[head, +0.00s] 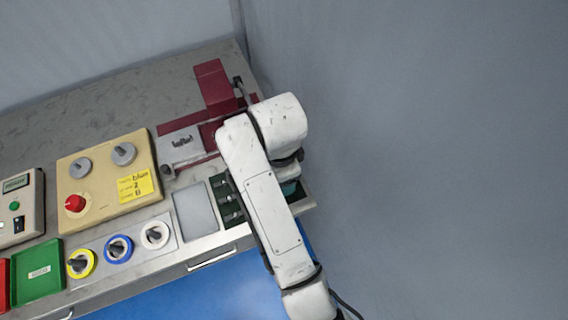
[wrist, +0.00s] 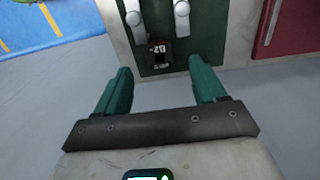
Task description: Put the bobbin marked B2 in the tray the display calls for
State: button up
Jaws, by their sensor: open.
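In the wrist view a dark green rack (wrist: 192,45) holds two pale, round-ended pieces, one at left (wrist: 132,14) and one at right (wrist: 181,14). Between them is a small dark label (wrist: 159,50) with white marks that look like B2; I cannot tell which piece it belongs to. My gripper (wrist: 160,72) is open and empty, its teal fingers just short of the rack's near edge. In the head view my arm hides most of the gripper and part of the rack (head: 226,200). A green tray (head: 38,270) and a red tray (head: 3,285) are at lower left.
A display unit (head: 20,205) stands at far left; its text is too small to read. A beige control box (head: 104,180) bears a yellow note (head: 135,185). Yellow (head: 81,263), blue (head: 118,249) and white (head: 155,235) rings sit along the bench front. A maroon machine (head: 213,88) stands behind.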

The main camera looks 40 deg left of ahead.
jog(key=shift+d+f+p, duration=0.1)
jog(key=shift+f+p, duration=0.35)
jog(key=shift+f, duration=2.75)
jog(key=shift+c, duration=0.2)
jog(key=c, duration=1.2)
jog(key=shift+r, duration=0.1)
